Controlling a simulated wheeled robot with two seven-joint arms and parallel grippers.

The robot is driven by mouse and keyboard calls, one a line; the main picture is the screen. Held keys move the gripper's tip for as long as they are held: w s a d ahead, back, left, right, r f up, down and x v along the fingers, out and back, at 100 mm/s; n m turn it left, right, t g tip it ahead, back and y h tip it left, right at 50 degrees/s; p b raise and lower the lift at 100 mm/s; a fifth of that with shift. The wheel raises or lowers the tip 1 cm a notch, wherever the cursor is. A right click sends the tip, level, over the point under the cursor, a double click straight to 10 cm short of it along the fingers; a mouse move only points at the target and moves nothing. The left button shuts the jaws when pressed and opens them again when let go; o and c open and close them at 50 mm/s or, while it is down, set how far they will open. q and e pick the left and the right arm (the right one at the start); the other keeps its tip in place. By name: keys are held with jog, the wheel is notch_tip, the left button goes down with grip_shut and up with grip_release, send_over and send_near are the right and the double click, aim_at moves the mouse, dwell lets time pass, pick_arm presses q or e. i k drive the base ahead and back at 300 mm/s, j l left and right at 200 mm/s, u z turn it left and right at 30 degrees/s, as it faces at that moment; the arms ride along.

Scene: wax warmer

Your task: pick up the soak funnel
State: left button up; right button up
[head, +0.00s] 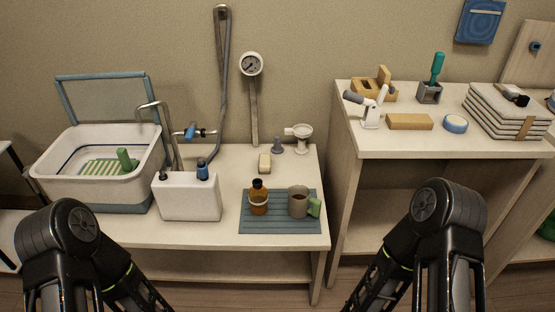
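A small white funnel-shaped cup (302,132) with a short side handle stands upright at the back right of the low table (285,236); it looks like the soak funnel. A small grey stopper-like piece (277,146) stands just left of it. Both of my arms show only as dark links at the bottom left and bottom right, well in front of the funnel. Neither of my grippers is in view, and nothing touches the funnel.
A pale block (265,163) lies left of the funnel. A white tank (188,197) and basin (60,165) stand left. A taller bench (440,149) rises right.

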aim_at(303, 131)
jog(key=l+u, duration=0.1)
jog(key=u, duration=0.25)
jog(key=i+l+u, duration=0.1)
jog(key=u, duration=0.25)
jog(key=i+l+u, duration=0.1)
jog(key=u, duration=0.25)
jog(key=i+l+u, duration=0.15)
jog(key=l, duration=0.4)
jog(key=i+l+u, duration=0.2)
jog(key=l, duration=0.4)
jog(key=l+u, duration=0.15)
jog(key=l, duration=0.4)
jog(key=k+l, duration=0.15)
jog(key=l, duration=0.2)
jog(key=k+l+u, duration=0.1)
jog(key=l, duration=0.25)
jog(key=i+j, duration=0.1)
jog(key=j, duration=0.2)
jog(key=i+j+z, duration=0.1)
jog(key=j, duration=0.2)
